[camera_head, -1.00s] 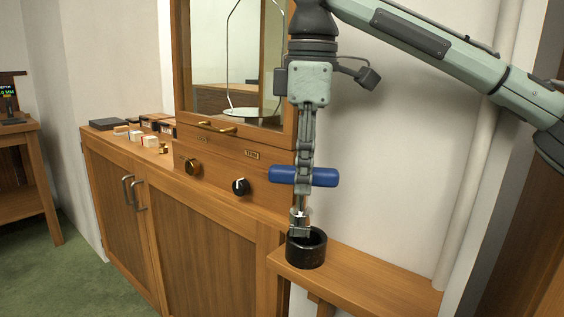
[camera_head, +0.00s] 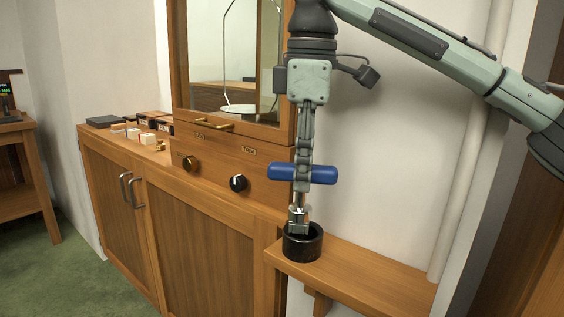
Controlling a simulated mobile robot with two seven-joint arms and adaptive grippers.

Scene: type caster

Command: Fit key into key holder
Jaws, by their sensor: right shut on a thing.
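The key is a T-shaped piece with a blue cross handle (camera_head: 303,174) and a metal shank (camera_head: 299,216) pointing down. My right gripper (camera_head: 303,171) comes in from above and is shut on the blue handle. The key holder, a round black cup (camera_head: 302,244), stands on the small wooden shelf at the right. The lower end of the shank is at the cup's mouth and seems to reach just inside its rim. The key is close to upright. The depth inside the cup is hidden by the front wall. My left gripper is not in view.
The wooden shelf (camera_head: 372,283) is bare to the right of the cup. A wooden cabinet (camera_head: 206,215) with two knobs and a glass-fronted case (camera_head: 232,60) stands at the left. Small blocks (camera_head: 148,139) lie on its top. A white wall is behind.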

